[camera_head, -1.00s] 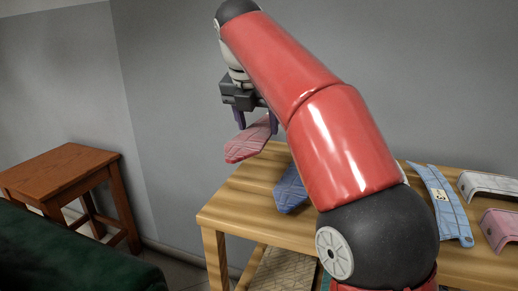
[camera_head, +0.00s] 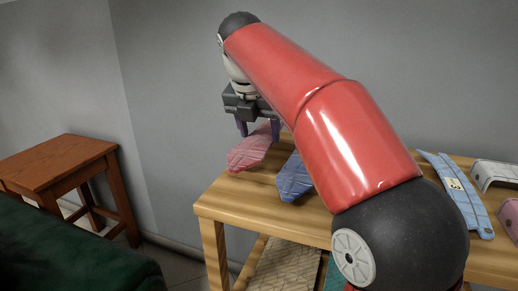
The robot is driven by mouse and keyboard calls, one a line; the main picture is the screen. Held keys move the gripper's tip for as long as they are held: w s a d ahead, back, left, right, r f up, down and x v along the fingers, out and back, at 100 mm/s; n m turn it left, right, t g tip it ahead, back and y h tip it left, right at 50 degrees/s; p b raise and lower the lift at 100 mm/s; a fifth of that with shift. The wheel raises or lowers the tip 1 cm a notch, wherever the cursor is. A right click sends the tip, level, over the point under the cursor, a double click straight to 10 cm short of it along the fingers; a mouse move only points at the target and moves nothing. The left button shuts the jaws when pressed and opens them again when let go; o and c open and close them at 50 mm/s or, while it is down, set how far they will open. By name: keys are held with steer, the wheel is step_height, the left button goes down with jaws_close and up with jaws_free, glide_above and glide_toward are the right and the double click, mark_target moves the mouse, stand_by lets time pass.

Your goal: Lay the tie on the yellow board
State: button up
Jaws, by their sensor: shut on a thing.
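My gripper (camera_head: 258,127) points down over the left end of the wooden table and is shut on a pink tie (camera_head: 247,153) with a crossed line pattern. The tie's wide end hangs out toward the camera, low over the table's left back part; I cannot tell whether it touches the wood. A blue tie (camera_head: 293,180) lies on the table just to the right, partly hidden by my arm. I see no clearly yellow board; my arm hides the middle of the table.
The wooden table (camera_head: 233,206) stands against the grey wall. A light blue strap-like piece (camera_head: 459,193), a white holder (camera_head: 497,172) and a pink holder (camera_head: 509,216) are at its right. A brown stool (camera_head: 58,162) and a dark green surface (camera_head: 70,256) are at left.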

mark_target(258, 140)
steer(key=shift+f, duration=1.6)
steer(key=shift+f, duration=0.1)
steer(key=o, duration=1)
steer(key=shift+f+b, duration=0.2)
steer(key=shift+b, duration=0.1)
